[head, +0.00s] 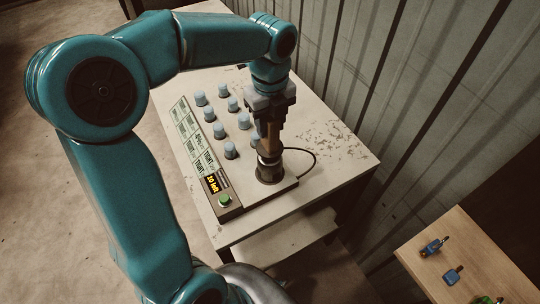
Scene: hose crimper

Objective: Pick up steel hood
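My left gripper (268,136) points straight down over the right part of a pale panel on the table. Its fingertips are right above a dark round crimper (270,171) with a steel-coloured collar (269,155) at its top. The fingers and a tan-brown part overlap here, so I cannot tell whether they grip anything. Several blue-grey caps (219,131) stand upright in rows on the panel, left of the gripper. One more is partly hidden behind the gripper. I cannot tell for certain which piece is the steel hood. My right gripper is not in view.
A control box (222,196) with a lit display and a green button sits at the panel's front left. A black cable (311,158) loops right of the crimper. A corrugated wall (400,110) stands close behind. A wooden table (470,250) at lower right holds small blue items.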

